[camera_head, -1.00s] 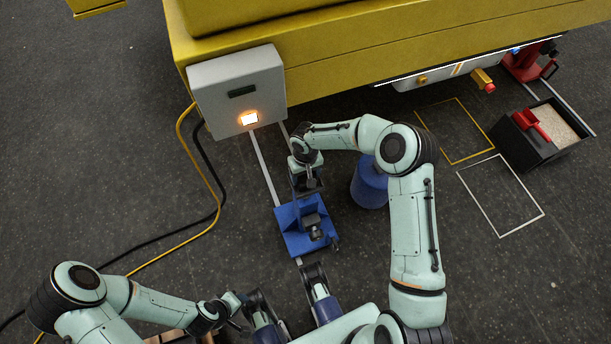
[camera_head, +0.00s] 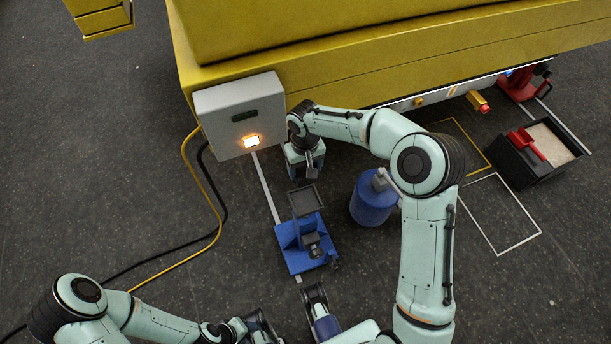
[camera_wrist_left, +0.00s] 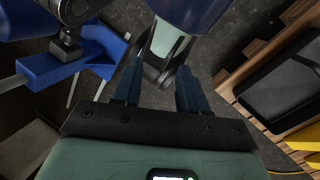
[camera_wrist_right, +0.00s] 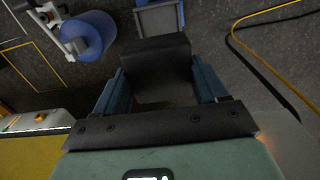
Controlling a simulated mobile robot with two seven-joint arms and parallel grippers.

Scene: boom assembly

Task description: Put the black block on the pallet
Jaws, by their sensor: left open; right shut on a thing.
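The black block (camera_wrist_right: 158,62) is between the fingers of my right gripper (camera_wrist_right: 160,85), which is shut on it in the right wrist view. In the head view my right gripper (camera_head: 306,170) is beyond the blue stand, near the yellow machine. The block is hard to make out there. The wooden pallet (camera_wrist_left: 252,52) shows at the right of the left wrist view, with a dark rounded case (camera_wrist_left: 285,92) at it. I cannot make out the pallet in the head view. My left gripper (camera_wrist_left: 157,90) is open, with part of my own body just beyond its fingers.
The blue stand (camera_head: 294,262) carries a dark square plate (camera_head: 305,201), apart from my right gripper. A blue cylinder (camera_head: 372,204) stands to its right. A grey box (camera_head: 240,115) is on the yellow machine (camera_head: 330,60). Cables (camera_head: 207,185) cross the floor at left.

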